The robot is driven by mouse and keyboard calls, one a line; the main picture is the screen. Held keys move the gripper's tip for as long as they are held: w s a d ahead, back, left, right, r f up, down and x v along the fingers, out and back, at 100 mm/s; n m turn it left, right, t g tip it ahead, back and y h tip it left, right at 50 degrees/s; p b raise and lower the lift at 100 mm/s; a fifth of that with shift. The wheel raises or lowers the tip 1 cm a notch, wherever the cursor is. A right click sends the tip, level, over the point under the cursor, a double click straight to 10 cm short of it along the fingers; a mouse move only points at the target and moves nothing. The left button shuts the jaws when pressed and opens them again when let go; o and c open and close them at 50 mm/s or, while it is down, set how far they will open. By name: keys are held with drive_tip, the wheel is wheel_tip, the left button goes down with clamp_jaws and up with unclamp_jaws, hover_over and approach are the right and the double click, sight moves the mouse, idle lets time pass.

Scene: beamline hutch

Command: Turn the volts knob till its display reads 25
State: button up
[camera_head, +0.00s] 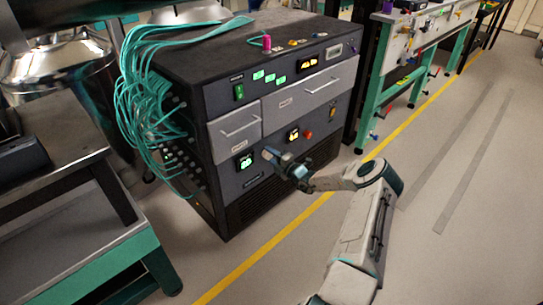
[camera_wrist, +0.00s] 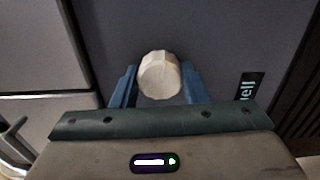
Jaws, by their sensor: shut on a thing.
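A pale round knob (camera_wrist: 160,74) stands out from the dark front panel in the wrist view. My gripper (camera_wrist: 158,86) has its two blue fingers on either side of it, shut on it. In the head view my gripper (camera_head: 279,163) is at the lower front of the black cabinet (camera_head: 265,190). A small display (camera_head: 246,162) with lit pale green digits is just left of my gripper there. Its digits are too small to read. In the wrist view a lit display (camera_wrist: 248,89) lies sideways to the right of the knob, partly cut off by my gripper body.
Another lit display (camera_head: 293,134) and an orange-red button (camera_head: 308,134) are above my gripper. Two grey drawers (camera_head: 235,132) have bar handles. Teal cables (camera_head: 145,95) hang down the cabinet's left side. Open floor (camera_head: 440,180) lies to the right.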

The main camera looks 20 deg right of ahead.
drive_tip(key=shift+f, duration=0.1)
idle(0.3)
drive_tip(key=o, duration=1)
drive_tip(key=shift+c, duration=0.2)
drive_tip(key=shift+s, duration=0.1)
drive_tip(key=p+v, duration=0.3)
drive_tip(key=v, duration=1)
drive_tip(key=shift+s, duration=0.35)
drive_tip(key=shift+d, duration=0.1)
